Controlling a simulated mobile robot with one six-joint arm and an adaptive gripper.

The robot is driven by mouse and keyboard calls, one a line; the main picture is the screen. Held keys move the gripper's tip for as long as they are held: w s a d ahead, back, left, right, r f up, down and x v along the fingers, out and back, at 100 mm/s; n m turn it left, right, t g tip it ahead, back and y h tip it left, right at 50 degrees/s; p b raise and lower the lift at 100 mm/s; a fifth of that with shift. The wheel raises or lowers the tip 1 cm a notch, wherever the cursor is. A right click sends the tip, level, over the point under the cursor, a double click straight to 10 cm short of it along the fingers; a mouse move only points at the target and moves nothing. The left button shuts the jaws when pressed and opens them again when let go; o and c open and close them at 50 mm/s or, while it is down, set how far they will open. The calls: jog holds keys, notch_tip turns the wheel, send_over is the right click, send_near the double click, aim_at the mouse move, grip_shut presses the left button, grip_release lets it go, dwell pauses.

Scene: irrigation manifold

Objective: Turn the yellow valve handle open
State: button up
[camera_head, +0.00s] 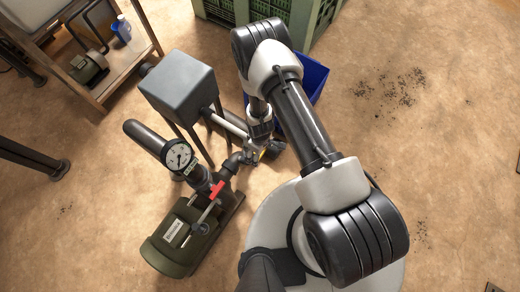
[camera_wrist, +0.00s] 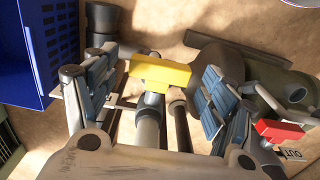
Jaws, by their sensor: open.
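The yellow valve handle (camera_wrist: 160,73) shows in the wrist view as a short flat bar lying crosswise over the grey pipework. My gripper (camera_wrist: 157,82) is open, with one blue-grey padded finger on each side of the handle. I see a small gap at each end of the bar; whether a finger touches it I cannot tell. In the head view my gripper (camera_head: 262,138) is low over the pipe joint, and only a small bit of the yellow handle (camera_head: 262,154) shows beside it. The handle's pivot is partly hidden.
A red valve handle (camera_head: 216,189) sits on the same manifold, near the pressure gauge (camera_head: 178,156) and green pump (camera_head: 180,238). A grey box on legs (camera_head: 177,85) stands beside the pipe. A blue crate (camera_head: 313,76) is behind my arm.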

jog(key=shift+f, duration=0.35)
jog(key=shift+c, duration=0.2)
jog(key=c, duration=1)
